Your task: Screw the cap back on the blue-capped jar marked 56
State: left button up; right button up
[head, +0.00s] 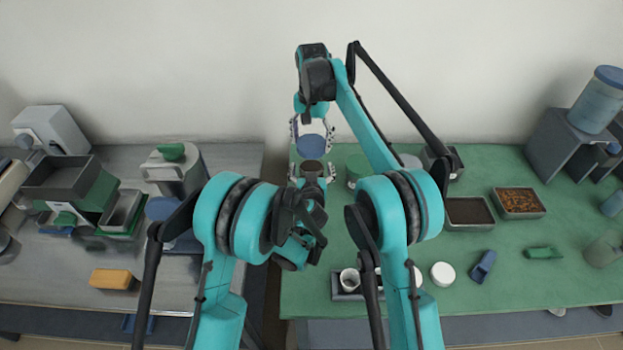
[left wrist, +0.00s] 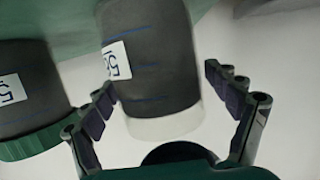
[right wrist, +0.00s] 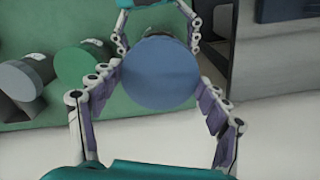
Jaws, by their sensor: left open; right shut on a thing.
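The blue cap (head: 311,145) is between the fingers of my right gripper (head: 311,132), which is shut on it. The open jar (head: 312,165) with dark contents stands just below the cap in the head view. In the left wrist view the jar (left wrist: 155,70) has a white label, partly turned away, and a pale bare rim. My left gripper (left wrist: 160,88) is open, with its fingers on either side of the jar. In the right wrist view the round cap (right wrist: 158,73) hides most of the jar. I cannot tell whether the cap touches the rim.
A green-capped jar (left wrist: 30,90) stands close beside the open jar. The green mat (head: 410,320) holds trays (head: 468,212), a white round lid (head: 443,274) and a blue item (head: 482,266) on the right. A grey bench (head: 60,270) with equipment is at left.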

pick_arm(q)
jog(key=shift+x, duration=1.25)
jog(key=shift+c, duration=0.3)
jog(key=c, duration=1.8)
jog(key=shift+c, duration=0.2)
